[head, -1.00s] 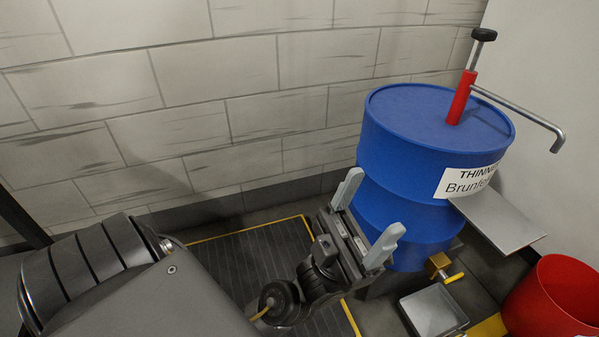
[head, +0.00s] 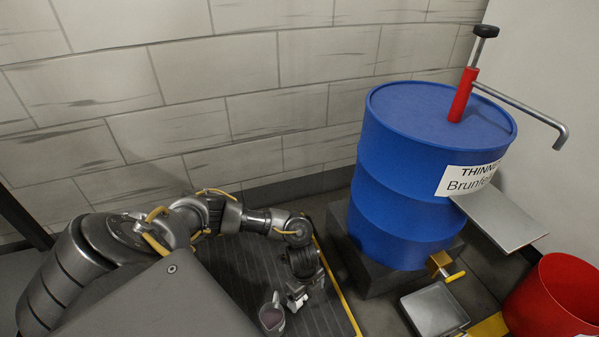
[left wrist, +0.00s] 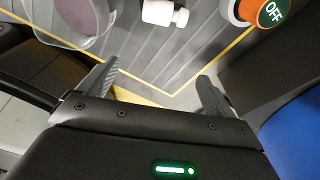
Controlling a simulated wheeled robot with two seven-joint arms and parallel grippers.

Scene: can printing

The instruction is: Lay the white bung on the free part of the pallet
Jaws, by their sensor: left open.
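A white stepped piece (left wrist: 164,13), which looks like the white bung, lies on the grooved dark surface at the top of the left wrist view. I cannot make it out surely in the head view. My left gripper (head: 297,296) is low over the dark mat, left of the drum, and small in the head view. In the left wrist view its two fingers (left wrist: 158,72) are apart with nothing between them. The white piece is beyond the fingertips, untouched. A dark block, likely the pallet (head: 347,247), is under the blue drum (head: 405,190); the drum covers most of it.
The dark mat (head: 335,322) has a yellow border. A grey tray (head: 434,311) and red bin (head: 553,300) are at lower right.

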